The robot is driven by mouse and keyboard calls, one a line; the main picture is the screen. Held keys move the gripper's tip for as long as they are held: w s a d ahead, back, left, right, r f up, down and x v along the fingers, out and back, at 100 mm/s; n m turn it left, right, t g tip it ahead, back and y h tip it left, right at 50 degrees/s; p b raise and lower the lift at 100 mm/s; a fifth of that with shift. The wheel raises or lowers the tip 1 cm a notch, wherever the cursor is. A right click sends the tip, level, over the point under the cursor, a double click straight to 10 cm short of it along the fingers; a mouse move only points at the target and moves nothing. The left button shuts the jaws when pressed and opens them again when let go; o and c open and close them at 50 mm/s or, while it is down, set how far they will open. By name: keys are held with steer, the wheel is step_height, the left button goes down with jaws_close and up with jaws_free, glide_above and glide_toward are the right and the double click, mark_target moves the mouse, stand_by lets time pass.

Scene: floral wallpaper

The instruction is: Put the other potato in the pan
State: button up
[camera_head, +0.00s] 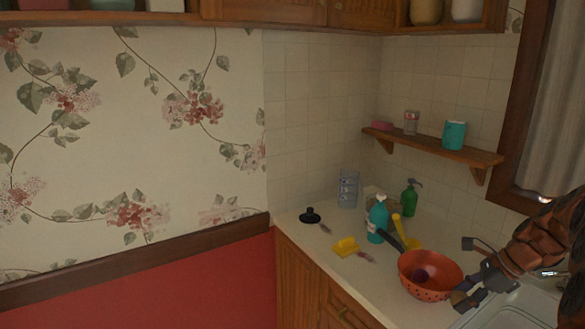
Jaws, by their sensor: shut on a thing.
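The orange-red pan (442,290), with speckles and a dark handle (391,236) pointing to the upper left, sits on the counter at the lower right. A dark purple roundish thing, which looks like a potato (421,274), lies inside it. My gripper (466,272) is at the pan's right rim, with one dark finger above and one below. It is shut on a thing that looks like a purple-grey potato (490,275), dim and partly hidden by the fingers. I cannot tell whether it touches the pan.
A teal bottle (377,220), a green pump bottle (409,201) and yellow things (346,246) stand or lie behind and left of the pan. A black lid-like thing (310,215) lies farther left. A sink (510,312) is at lower right. A wooden shelf (435,145) hangs above.

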steer(key=shift+s+a+n, duration=0.15)
steer(key=shift+a+n, duration=0.1)
steer(key=shift+n, duration=0.15)
steer(key=w+a+f+n+g, duration=0.1)
steer(key=a+f+n+g, duration=0.1)
steer(key=a+n, duration=0.2)
steer(key=w+a+f+n+g, duration=0.1)
steer(key=a+f+n+g, duration=0.1)
steer(key=a+n, duration=0.2)
steer(key=w+a+f+n+g, duration=0.2)
steer(key=a+n, duration=0.1)
steer(key=n, duration=0.1)
steer(key=shift+a, duration=0.4)
steer(key=a+f+n+g+h, duration=0.2)
steer(key=a+n+h, duration=0.3)
steer(key=a+n, duration=0.6)
steer(key=shift+w+f+g, duration=0.2)
steer(key=shift+f+g, duration=0.2)
steer(key=shift+f, duration=0.5)
